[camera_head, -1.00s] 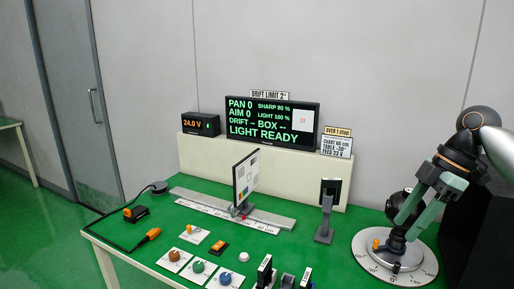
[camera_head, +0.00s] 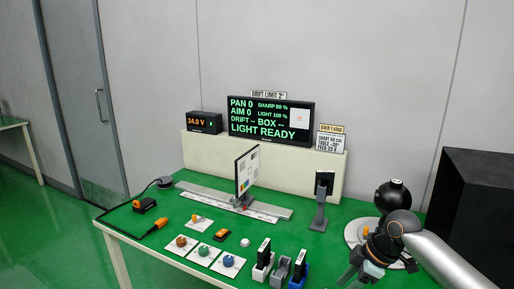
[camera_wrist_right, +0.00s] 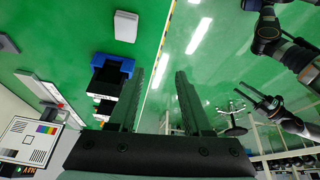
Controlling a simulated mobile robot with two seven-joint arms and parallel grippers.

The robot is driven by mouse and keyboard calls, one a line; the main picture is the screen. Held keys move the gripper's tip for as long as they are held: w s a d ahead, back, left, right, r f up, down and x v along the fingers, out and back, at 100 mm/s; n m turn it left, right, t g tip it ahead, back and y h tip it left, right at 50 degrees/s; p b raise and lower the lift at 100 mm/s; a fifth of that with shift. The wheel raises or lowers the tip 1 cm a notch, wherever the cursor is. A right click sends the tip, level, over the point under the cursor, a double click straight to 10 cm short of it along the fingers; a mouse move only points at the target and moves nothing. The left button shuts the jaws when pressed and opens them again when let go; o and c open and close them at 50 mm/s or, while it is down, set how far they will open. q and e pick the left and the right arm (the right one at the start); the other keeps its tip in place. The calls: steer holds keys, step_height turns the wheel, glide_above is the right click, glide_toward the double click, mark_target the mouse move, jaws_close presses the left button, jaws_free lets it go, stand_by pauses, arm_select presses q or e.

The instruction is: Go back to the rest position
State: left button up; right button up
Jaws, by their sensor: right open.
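My right gripper (camera_head: 356,274) is low at the right front of the green table (camera_head: 335,240) in the head view, in front of the round dial plate (camera_head: 354,232). In the right wrist view my right gripper (camera_wrist_right: 158,92) has its two fingers apart with nothing between them, over the table's edge and the floor. A black ball-shaped device (camera_head: 392,196) stands on the dial plate, partly hidden by my right arm. My left arm does not show in the head view. In the right wrist view another arm of mine shows at the upper right, its gripper (camera_wrist_right: 258,98) small and unclear.
A test chart (camera_head: 246,172) stands on a rail. A dark stand (camera_head: 321,200) is right of it. Several knobs (camera_head: 202,251) and small block holders (camera_head: 281,270) line the front. A large black box (camera_head: 480,190) is at the right. A display (camera_head: 270,118) reads LIGHT READY.

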steer(key=s+a+f+m+t+p, duration=0.1)
steer(key=s+a+f+m, duration=0.1)
steer(key=s+a+f, duration=0.3)
steer(key=s+a+f+m+t+y, duration=0.1)
steer(key=s+f+m+t, duration=0.1)
steer(key=f, duration=0.5)
steer(key=s+a+f+m+t+p, duration=0.1)
steer(key=s+a+f+m, duration=0.15)
steer(key=s+f, duration=0.2)
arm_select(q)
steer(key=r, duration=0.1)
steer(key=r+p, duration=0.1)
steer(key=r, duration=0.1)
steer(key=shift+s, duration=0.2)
arm_select(e)
steer(key=s+d+f+m+t+h, duration=0.1)
steer(key=s+d+m, duration=0.1)
steer(key=s, duration=0.5)
steer(key=s+d+f+m+t+h, duration=0.1)
steer(key=s+d+f+m+t, duration=0.1)
steer(key=s+m, duration=0.2)
steer(key=s, duration=0.3)
steer(key=shift+s+d+f+t+h, duration=0.15)
steer(key=shift+s+d+t+h, duration=0.15)
steer(key=shift+d+h, duration=0.1)
